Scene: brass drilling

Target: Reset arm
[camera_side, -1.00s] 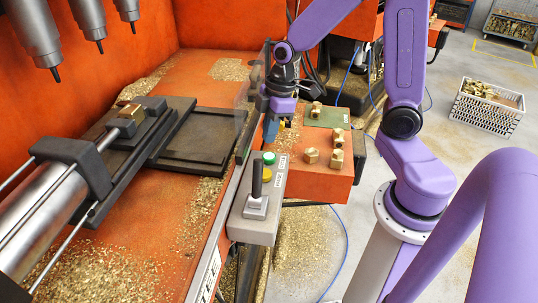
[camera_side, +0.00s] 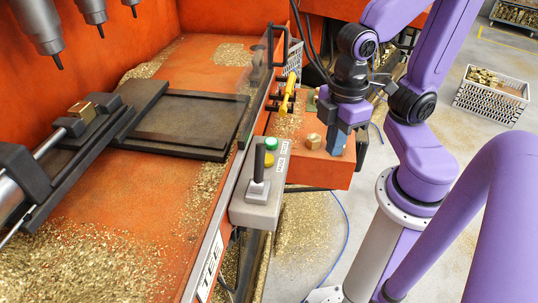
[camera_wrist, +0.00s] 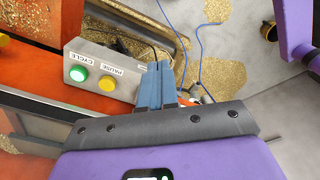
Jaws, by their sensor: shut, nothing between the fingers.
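My gripper (camera_side: 341,148) hangs over the orange side shelf (camera_side: 318,172) in the side view, its blue fingers pointing down. In the wrist view the fingers (camera_wrist: 158,82) are together and empty. A brass fitting (camera_side: 313,141) sits on the shelf just left of the fingers. The gripper hides part of the shelf behind it, so I cannot tell what stands there. Another brass fitting (camera_side: 83,111) sits in the black fixture on the machine bed, apart from my gripper.
The control box (camera_side: 258,188) with a lever, a green and a yellow button stands left of the shelf. A yellow-handled tool (camera_side: 288,94) is near the machine edge. Drill spindles (camera_side: 42,28) hang at upper left. A white crate (camera_side: 490,96) of brass parts stands on the floor.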

